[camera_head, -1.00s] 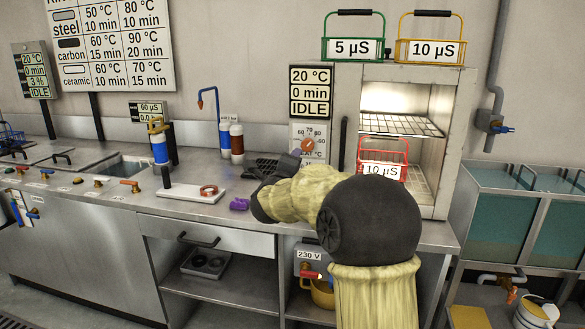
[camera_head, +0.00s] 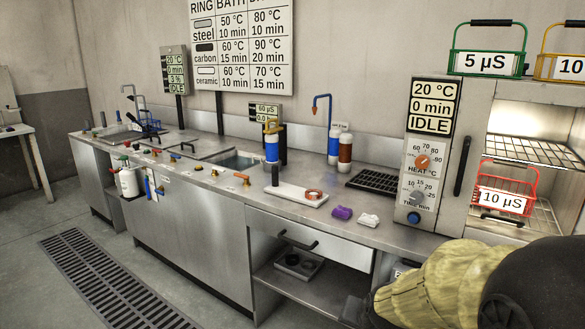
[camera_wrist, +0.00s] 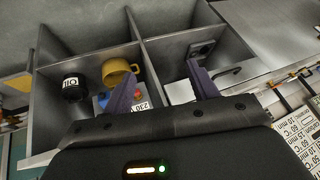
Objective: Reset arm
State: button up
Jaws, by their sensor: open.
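My gripper (camera_wrist: 160,73) shows in the wrist view with its two purple-grey fingers spread apart and nothing between them. Behind the fingers are the open compartments of a grey cabinet (camera_wrist: 141,40), with a yellow mug (camera_wrist: 117,72) and a black OIL container (camera_wrist: 75,87) on the left side. In the head view my arm, in a yellowish sleeve with a dark joint, fills the lower right corner, in front of the bench.
The steel bench (camera_head: 215,178) runs across the head view. On it are a purple piece (camera_head: 342,213), a white piece (camera_head: 369,220) and a copper-coloured ring (camera_head: 314,195). The oven (camera_head: 440,150) stands open with a red basket (camera_head: 504,190) inside. Floor at left is clear around a drain grate (camera_head: 110,285).

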jog(key=s+f+n+g, duration=0.2)
jog(key=s, duration=0.4)
jog(key=s+f+n+g, duration=0.2)
jog(key=s+f+n, duration=0.1)
jog(key=s, duration=0.3)
notch_tip(320, 180, up, 30)
jog(key=p, duration=2.9)
jog(key=shift+w+d, duration=0.15)
jog(key=shift+d, duration=0.2)
jog(key=shift+f, duration=0.15)
